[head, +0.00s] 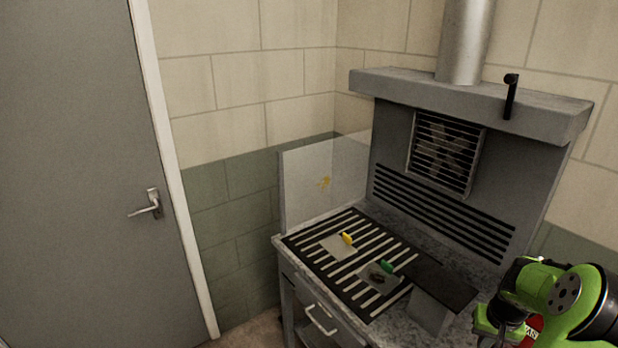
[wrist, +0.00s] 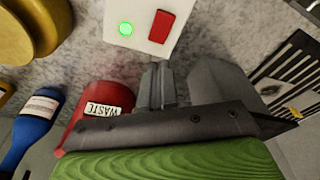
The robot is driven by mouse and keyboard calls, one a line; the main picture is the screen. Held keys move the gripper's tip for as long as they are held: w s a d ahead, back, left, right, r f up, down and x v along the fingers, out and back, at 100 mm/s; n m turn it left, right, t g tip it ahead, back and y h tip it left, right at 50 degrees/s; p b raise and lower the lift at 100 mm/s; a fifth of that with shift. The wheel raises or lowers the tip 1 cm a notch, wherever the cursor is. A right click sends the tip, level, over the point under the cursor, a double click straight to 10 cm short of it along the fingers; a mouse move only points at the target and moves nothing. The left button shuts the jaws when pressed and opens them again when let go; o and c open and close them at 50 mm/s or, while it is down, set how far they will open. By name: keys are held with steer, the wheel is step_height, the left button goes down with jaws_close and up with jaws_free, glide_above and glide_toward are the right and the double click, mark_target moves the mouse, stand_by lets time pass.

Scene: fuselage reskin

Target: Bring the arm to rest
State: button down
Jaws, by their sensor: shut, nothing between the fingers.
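My gripper (wrist: 156,84) shows in the wrist view as a pair of grey fingers close together at the middle, shut with nothing between them. It hangs above the speckled grey bench top, near a white box (wrist: 142,22) with a lit green button and a red patch. My green and black arm shows at the lower right edge of the head view, beside the bench. The gripper's fingers cannot be made out there.
A bench (head: 457,268) with a slotted black grate, a hood (head: 470,97) and a clear side panel (head: 322,184) stands by the wall. Yellow and green-ended items lie on the grate. A red waste bin (wrist: 88,101) and blue bottle (wrist: 36,124) are near the gripper. Floor by the grey door (head: 80,180) looks free.

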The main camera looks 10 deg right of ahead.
steer(key=a+r+n+t+h, duration=0.1)
steer(key=a+r+n, duration=0.1)
steer(key=a+r, duration=0.75)
steer(key=a+r+n, duration=0.2)
steer(key=a+r, duration=0.5)
steer(key=a, duration=0.5)
steer(key=s+a+r+n+t+y+b, duration=0.1)
steer(key=s+a+r+n+t+y, duration=0.1)
steer(key=s+a, duration=1)
steer(key=shift+s+a+r+n+t, duration=0.15)
steer(key=shift+a+r+n+t, duration=0.3)
steer(key=shift+a+n+t, duration=0.2)
steer(key=shift+d, duration=0.1)
